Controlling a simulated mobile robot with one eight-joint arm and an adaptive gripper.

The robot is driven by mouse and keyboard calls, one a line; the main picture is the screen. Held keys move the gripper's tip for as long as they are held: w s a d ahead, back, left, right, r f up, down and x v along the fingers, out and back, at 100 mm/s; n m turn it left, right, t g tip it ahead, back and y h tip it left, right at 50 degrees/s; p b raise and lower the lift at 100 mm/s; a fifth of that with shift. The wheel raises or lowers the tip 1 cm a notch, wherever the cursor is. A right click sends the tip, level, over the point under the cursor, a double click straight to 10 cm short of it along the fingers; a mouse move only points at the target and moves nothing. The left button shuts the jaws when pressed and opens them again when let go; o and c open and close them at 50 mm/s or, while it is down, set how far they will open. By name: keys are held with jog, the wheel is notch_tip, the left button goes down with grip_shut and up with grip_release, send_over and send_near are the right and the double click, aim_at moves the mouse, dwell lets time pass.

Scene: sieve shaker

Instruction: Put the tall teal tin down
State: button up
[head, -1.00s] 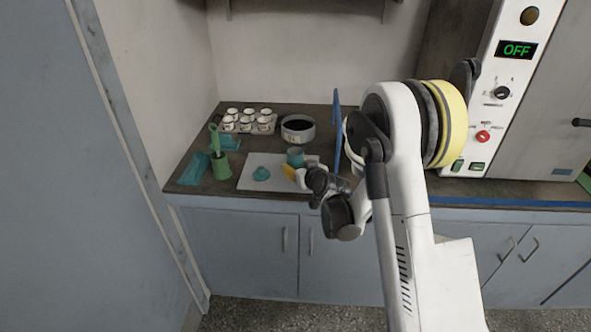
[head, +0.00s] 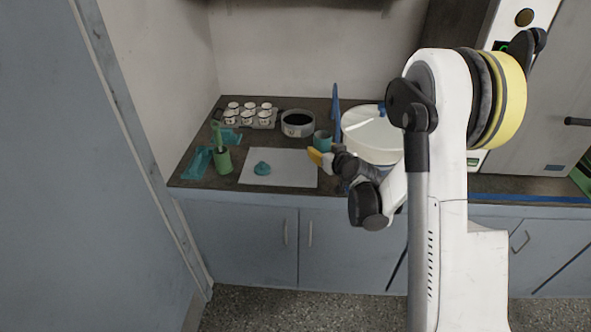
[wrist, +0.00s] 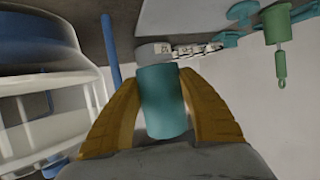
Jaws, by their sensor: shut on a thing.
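The tall teal tin (head: 322,138) shows at the back right corner of the white sheet in the head view, partly hidden by my gripper (head: 317,156). In the wrist view the tin (wrist: 163,102) sits between the two yellow-brown fingers of my gripper (wrist: 163,108), which are shut on its sides. I cannot tell how far its base is above the counter. A teal lid-like piece with a knob (head: 262,168) lies on the white sheet (head: 292,177), apart from the tin.
A grey round pan (head: 298,124) stands behind, with a tray of several white cups (head: 249,117) to its left. A green pot with a brush (head: 223,161) stands left of the sheet. A blue upright (head: 336,112) and a large white round vessel (head: 372,132) are close on the right.

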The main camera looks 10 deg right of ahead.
jog(key=b, duration=0.3)
send_over(295, 174)
notch_tip(295, 174, down, 6)
jog(key=shift+w+r, duration=0.1)
jog(key=shift+r, duration=0.05)
notch_tip(295, 174, down, 4)
jog(key=shift+f+b, duration=0.1)
jog(key=shift+b, duration=1.15)
jog(key=shift+r, duration=0.25)
jog(key=shift+f, duration=0.2)
jog(key=o, duration=1.3)
jog(key=shift+r, duration=0.15)
